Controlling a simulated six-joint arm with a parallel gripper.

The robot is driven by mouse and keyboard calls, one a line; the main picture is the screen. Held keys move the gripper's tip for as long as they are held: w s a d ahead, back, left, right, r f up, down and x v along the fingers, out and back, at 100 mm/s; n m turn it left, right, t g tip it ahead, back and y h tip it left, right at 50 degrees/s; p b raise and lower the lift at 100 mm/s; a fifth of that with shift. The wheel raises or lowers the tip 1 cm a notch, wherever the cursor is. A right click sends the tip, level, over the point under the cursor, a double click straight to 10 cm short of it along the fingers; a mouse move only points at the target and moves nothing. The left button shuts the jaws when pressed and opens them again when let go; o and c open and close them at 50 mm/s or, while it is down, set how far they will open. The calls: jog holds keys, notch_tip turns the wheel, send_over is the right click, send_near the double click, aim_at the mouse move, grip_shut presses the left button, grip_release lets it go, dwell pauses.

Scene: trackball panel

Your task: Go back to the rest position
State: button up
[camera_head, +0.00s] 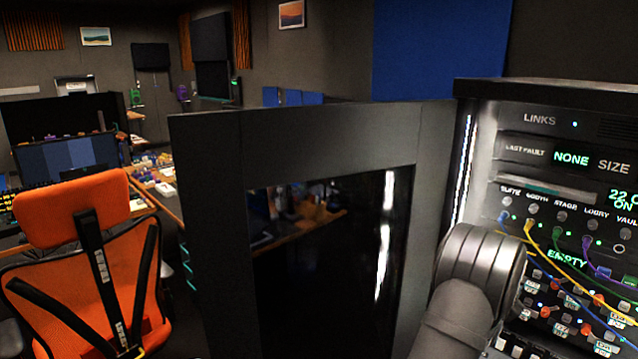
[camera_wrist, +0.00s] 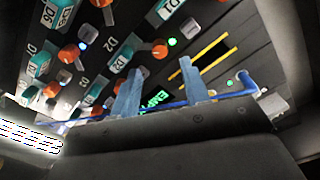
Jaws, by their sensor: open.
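My gripper (camera_wrist: 157,72) shows in the wrist view as two blue-grey fingers standing apart, with nothing held between them. It is close in front of the rack panel (camera_wrist: 100,15), which fills that view. A blue cable (camera_wrist: 238,91) crosses by the bases of the fingers; I cannot tell whether it touches them. Green lettering on the panel is partly covered by the fingers. In the head view my arm reaches toward the panel at lower right, and the gripper itself is hidden there.
The lit rack (camera_head: 565,120) carries colored cables, including a yellow one (camera_head: 560,256), and several orange knobs. Its dark glass door (camera_head: 215,200) stands open left of my arm. An orange chair (camera_head: 75,210) and a desk are farther left.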

jog(key=shift+x, duration=2.95)
jog(key=v, duration=1.7)
jog(key=w+d+n, duration=1.2)
jog(key=n, duration=0.2)
jog(key=shift+n, duration=0.3)
